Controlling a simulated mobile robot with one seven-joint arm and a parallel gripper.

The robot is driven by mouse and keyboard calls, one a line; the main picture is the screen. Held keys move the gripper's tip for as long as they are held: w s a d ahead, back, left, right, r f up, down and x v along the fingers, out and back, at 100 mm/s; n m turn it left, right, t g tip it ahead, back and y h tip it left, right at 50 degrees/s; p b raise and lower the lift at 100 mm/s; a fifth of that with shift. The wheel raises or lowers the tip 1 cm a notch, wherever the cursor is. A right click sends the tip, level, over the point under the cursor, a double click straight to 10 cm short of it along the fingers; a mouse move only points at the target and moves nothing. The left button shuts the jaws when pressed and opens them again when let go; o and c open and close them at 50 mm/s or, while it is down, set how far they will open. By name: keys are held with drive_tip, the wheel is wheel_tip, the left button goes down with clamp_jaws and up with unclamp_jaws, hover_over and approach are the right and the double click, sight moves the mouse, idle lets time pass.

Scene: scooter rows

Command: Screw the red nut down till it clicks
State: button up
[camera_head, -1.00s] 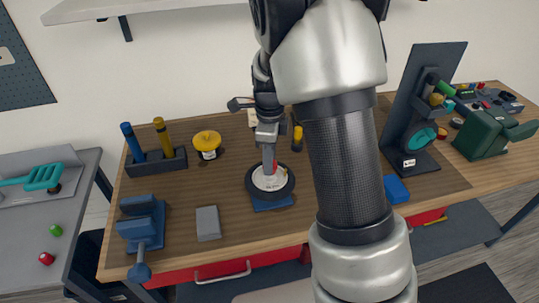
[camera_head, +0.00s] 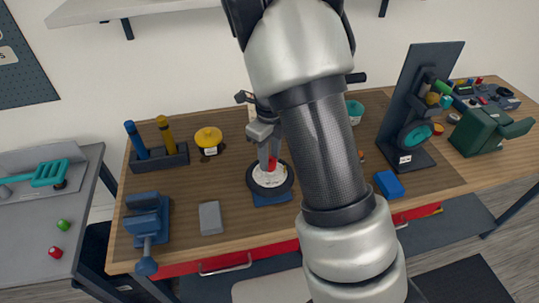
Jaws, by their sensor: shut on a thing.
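The red nut (camera_head: 271,162) shows as a small red patch between the fingers of my gripper (camera_head: 270,163), at the hub of a black-tyred wheel with a pale centre. The wheel (camera_head: 257,189) lies flat on a blue base (camera_head: 272,199) on the wooden bench. My gripper points down over the wheel's centre and is shut on the red nut. The fingers hide much of the nut, and its thread cannot be seen.
A blue vise (camera_head: 147,220) and a grey block (camera_head: 210,218) lie left of the wheel. A yellow-topped pot (camera_head: 208,140) stands behind. A blue block (camera_head: 389,184) and a dark upright stand (camera_head: 415,100) are on the right. My arm covers the bench's middle right.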

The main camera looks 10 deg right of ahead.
drive_tip(key=o, duration=1.1)
drive_tip(key=shift+s, duration=0.1)
wheel_tip(320, 180, up, 17)
drive_tip(key=shift+r, duration=0.2)
drive_tip(key=n+p, duration=0.1)
drive_tip(key=n, duration=2)
drive_tip(key=shift+n, duration=0.4)
